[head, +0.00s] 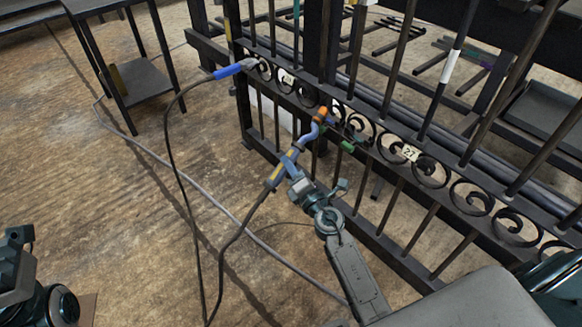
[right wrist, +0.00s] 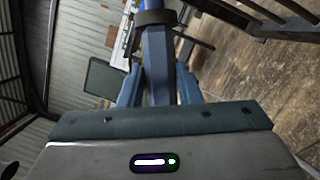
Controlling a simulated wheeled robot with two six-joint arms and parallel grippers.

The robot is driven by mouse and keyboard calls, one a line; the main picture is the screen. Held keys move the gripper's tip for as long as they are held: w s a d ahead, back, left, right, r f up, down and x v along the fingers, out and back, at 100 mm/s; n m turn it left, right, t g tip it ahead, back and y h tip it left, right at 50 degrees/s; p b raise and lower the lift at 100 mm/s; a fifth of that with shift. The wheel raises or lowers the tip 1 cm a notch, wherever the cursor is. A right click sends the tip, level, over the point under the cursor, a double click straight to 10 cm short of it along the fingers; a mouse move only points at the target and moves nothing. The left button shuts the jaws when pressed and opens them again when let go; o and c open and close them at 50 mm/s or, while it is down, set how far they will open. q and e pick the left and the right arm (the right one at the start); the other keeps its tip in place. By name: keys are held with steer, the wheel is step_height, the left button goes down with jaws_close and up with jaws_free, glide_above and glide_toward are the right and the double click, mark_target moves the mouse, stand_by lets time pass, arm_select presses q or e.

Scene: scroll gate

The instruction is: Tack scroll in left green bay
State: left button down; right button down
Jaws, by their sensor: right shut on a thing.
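My right gripper (head: 292,168) is shut on a blue torch (head: 272,180) with yellow marks, its cable hanging from the lower end. The blue bent neck reaches up to the gate, with an orange piece (head: 322,113) at its end. The blue handle also shows between the fingers in the right wrist view (right wrist: 157,62). Beside the neck, a small green piece (head: 347,146) sits at the gate's scroll rail. Dark scrolls (head: 391,147) line the rail of the black gate (head: 440,118). Whether the torch tip touches a scroll cannot be told. Only left arm parts show at lower left.
A blue-handled clamp (head: 228,71) grips the gate's left part, with a cable. A tag reading 27 (head: 410,152) sits on the rail. Cables cross the brown floor (head: 130,205). A black side table (head: 140,80) stands at upper left. Floor at left is mostly clear.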

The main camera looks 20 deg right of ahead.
steer(key=shift+w+d+r, duration=0.1)
steer(key=shift+r, duration=0.05)
steer(key=shift+w+d+r, duration=0.15)
steer(key=shift+d+r, duration=0.05)
steer(key=shift+d, duration=0.1)
steer(key=shift+w+d+p, duration=0.1)
steer(key=shift+d+p, duration=0.05)
steer(key=shift+p, duration=0.25)
stand_by(0.7)
steer(key=shift+s+a+f+b, duration=0.7)
steer(key=shift+s+a, duration=0.05)
steer(key=shift+a, duration=0.55)
steer(key=shift+s+a+f+b, duration=0.65)
steer(key=shift+s+a+f, duration=0.1)
steer(key=shift+a, duration=0.6)
steer(key=shift+s+a+f+b, duration=0.7)
steer(key=shift+s+a, duration=0.05)
steer(key=shift+a, duration=0.55)
steer(key=shift+s, duration=0.1)
